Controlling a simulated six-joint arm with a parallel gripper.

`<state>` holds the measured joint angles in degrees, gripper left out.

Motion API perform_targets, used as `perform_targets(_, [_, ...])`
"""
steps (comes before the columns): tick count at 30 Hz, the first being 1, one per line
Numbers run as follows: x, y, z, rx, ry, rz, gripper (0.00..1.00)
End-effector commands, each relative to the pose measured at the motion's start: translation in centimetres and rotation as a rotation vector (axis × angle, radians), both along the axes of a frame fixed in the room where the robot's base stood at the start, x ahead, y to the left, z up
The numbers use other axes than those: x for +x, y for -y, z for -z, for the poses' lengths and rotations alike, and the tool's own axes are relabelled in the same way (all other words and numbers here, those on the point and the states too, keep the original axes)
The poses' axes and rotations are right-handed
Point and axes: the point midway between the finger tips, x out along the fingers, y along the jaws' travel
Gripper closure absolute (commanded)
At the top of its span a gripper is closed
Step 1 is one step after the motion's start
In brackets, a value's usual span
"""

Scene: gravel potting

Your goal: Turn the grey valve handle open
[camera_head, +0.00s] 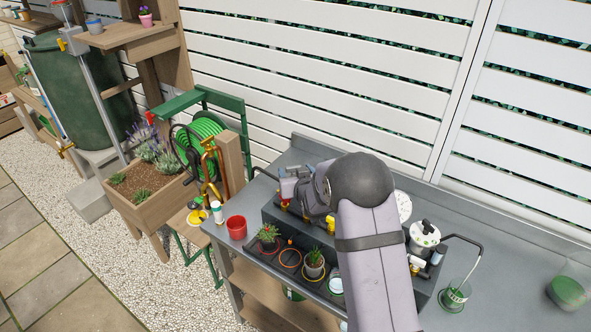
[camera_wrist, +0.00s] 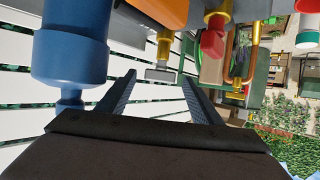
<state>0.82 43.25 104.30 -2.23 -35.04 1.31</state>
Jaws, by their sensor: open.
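The grey valve handle (camera_wrist: 161,74) is a small flat grey bar on the end of a brass stem in the wrist view. It shows in the gap between the fingertips of my gripper (camera_wrist: 158,82), nearer the left finger. My gripper is open, with one dark finger on each side and nothing clamped. I cannot tell whether the handle is between the tips or just beyond them. In the head view my arm covers the back of the dark planter box (camera_head: 270,212), and I cannot pick out the grey handle there.
A red handle (camera_wrist: 213,44) on another brass valve is close right of the grey one. A blue cylinder (camera_wrist: 70,52) stands close to the left finger, and an orange body (camera_wrist: 160,10) is above. On the grey bench are a red pot (camera_head: 237,228) and a glass beaker (camera_head: 456,294).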

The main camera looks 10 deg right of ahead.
Motion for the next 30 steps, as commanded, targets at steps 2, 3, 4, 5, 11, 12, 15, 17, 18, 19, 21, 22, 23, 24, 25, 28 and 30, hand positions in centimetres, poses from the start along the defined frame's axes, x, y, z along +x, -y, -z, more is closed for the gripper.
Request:
perform_targets(2, [0.20,-0.02,0.11,0.000,-0.001,0.000,0.41])
perform_targets(3, [0.27,-0.02,0.12,0.000,-0.001,0.000,0.41])
perform_targets(4, [0.31,-0.01,0.14,0.000,0.000,0.000,0.41])
perform_targets(5, [0.33,-0.01,0.15,0.000,0.000,0.000,0.41])
perform_targets(11, [0.33,-0.01,0.17,0.000,0.000,0.000,0.41])
perform_targets(12, [0.33,-0.01,0.17,0.000,0.000,0.000,0.45])
perform_targets(15, [0.32,-0.01,0.17,0.000,0.000,0.000,0.69])
perform_targets(17, [0.32,-0.01,0.17,0.000,0.000,0.000,0.82])
perform_targets(18, [0.32,-0.01,0.17,0.000,0.000,0.000,0.82])
perform_targets(19, [0.32,-0.01,0.17,0.000,0.000,0.000,0.82])
perform_targets(21, [0.33,0.01,0.18,0.000,0.000,-0.002,0.82])
perform_targets(22, [0.34,0.03,0.17,0.001,0.001,-0.004,0.82])
perform_targets(23, [0.36,0.04,0.18,0.001,0.001,-0.007,0.82])
perform_targets(24, [0.38,0.08,0.17,0.001,0.003,-0.015,0.82])
perform_targets(25, [0.42,0.12,0.16,0.000,0.004,-0.022,0.82])
perform_targets(28, [0.50,0.24,0.12,0.001,0.007,-0.052,0.82])
perform_targets(30, [0.53,0.28,0.10,0.001,0.008,-0.075,0.82])
